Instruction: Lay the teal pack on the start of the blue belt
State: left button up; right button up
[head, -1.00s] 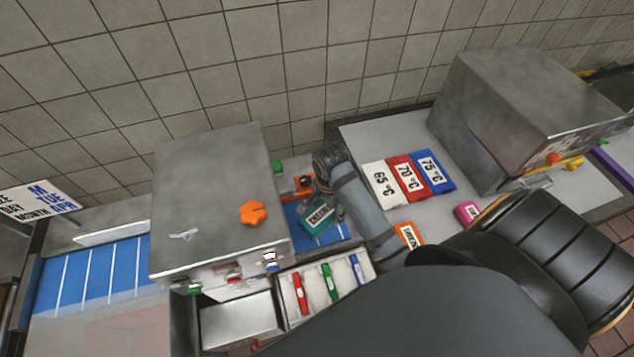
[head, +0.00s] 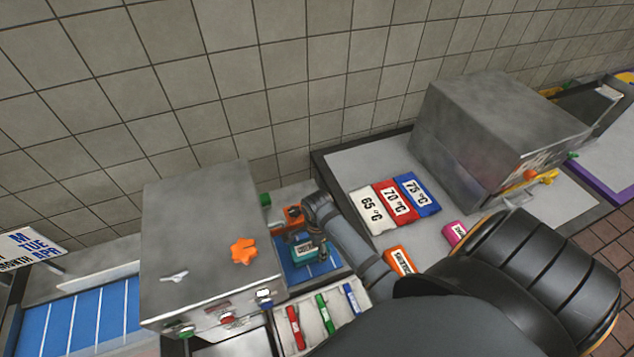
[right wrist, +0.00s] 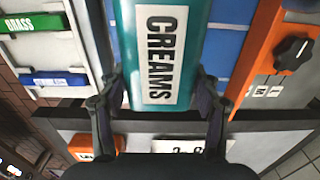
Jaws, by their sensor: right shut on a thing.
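The teal pack (head: 309,251), with a white label, is in my right gripper (head: 302,241) over the short blue belt (head: 318,269) right of the steel machine. In the right wrist view the pack (right wrist: 196,40) reads CREAMS and lies between the two dark fingers of the gripper (right wrist: 160,88), which is shut on it. The blue belt (right wrist: 228,45) shows on both sides of the pack there. I cannot tell whether the pack touches the belt. My left gripper is not in view.
The steel machine (head: 200,230) with an orange knob (head: 243,251) stands left of the belt; a longer blue belt (head: 75,322) lies beyond it. A tray with red, green and blue sticks (head: 322,314) is in front. White, red and blue temperature packs (head: 395,200) lie to the right.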

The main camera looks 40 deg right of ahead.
aim_at(317, 250)
notch_tip(317, 250, down, 3)
jog(key=shift+r, duration=0.2)
jog(key=shift+f, duration=0.25)
jog(key=shift+f, duration=0.1)
jog(key=o, duration=1.3)
notch_tip(317, 250, up, 11)
jog(key=shift+r+b, duration=0.2)
jog(key=shift+b, duration=0.45)
jog(key=shift+r, duration=0.45)
